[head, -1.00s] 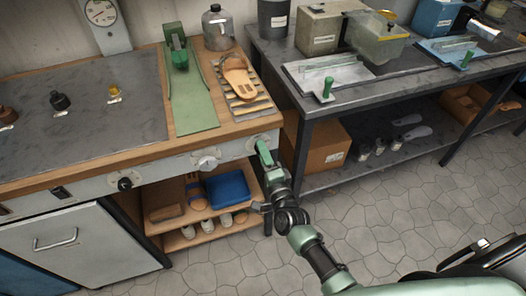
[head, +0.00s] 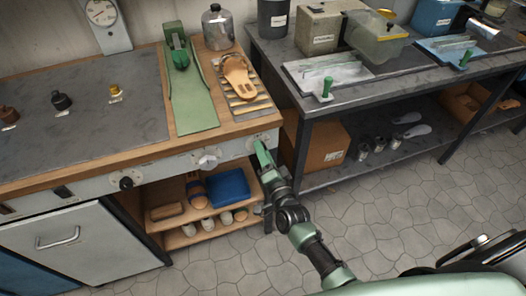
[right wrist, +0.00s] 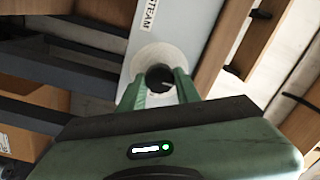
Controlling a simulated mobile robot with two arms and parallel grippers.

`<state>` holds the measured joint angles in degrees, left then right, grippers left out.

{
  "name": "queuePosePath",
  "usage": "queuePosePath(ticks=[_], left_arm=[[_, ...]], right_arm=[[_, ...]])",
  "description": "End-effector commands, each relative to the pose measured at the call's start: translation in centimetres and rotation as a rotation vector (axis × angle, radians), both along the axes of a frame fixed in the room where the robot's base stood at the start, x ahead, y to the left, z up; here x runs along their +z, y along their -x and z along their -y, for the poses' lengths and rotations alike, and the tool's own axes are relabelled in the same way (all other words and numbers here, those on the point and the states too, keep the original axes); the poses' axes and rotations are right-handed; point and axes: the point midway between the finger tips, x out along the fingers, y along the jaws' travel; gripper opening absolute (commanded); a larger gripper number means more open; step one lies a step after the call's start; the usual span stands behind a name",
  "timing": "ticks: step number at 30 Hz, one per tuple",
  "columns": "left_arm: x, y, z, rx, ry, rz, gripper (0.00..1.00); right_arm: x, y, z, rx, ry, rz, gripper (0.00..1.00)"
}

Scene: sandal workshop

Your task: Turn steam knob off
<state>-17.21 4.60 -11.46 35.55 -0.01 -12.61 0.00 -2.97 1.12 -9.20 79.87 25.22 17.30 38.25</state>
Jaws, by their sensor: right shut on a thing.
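The steam knob (right wrist: 160,78) is a small black knob on a round pale dial, beside a label reading STEAM on the grey panel, in the right wrist view. My right gripper (right wrist: 160,88) has its green fingers on both sides of the knob and is shut on it. In the head view my right gripper (head: 261,145) is at the right end of the bench's front panel. There it hides the knob, and only part of the pale dial (head: 252,143) shows. My left gripper is not in view.
A black knob (head: 126,183) and a pale knob (head: 207,161) sit further left on the panel. A dark metal table (head: 400,97) stands to the right. Tiled floor in front is open.

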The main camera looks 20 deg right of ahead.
Motion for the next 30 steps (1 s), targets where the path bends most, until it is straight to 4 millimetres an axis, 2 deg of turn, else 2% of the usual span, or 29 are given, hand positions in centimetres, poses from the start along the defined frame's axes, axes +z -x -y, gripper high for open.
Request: queuePosePath(ticks=[6,7,9,20,30], left_arm=[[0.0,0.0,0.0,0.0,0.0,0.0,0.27],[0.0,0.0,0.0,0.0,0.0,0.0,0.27],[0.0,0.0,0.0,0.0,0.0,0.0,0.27],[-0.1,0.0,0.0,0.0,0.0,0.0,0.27],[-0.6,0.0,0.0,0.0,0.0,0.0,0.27]], right_arm=[[-0.1,0.1,-0.1,0.002,0.002,-0.003,0.0],[-0.1,0.1,-0.1,0.002,0.002,-0.003,0.41],[-0.1,0.1,-0.1,0.001,0.002,-0.003,0.54],[-0.1,0.5,0.0,0.0,0.0,-0.001,0.54],[-0.5,5.9,0.2,0.001,0.001,-0.004,0.54]])
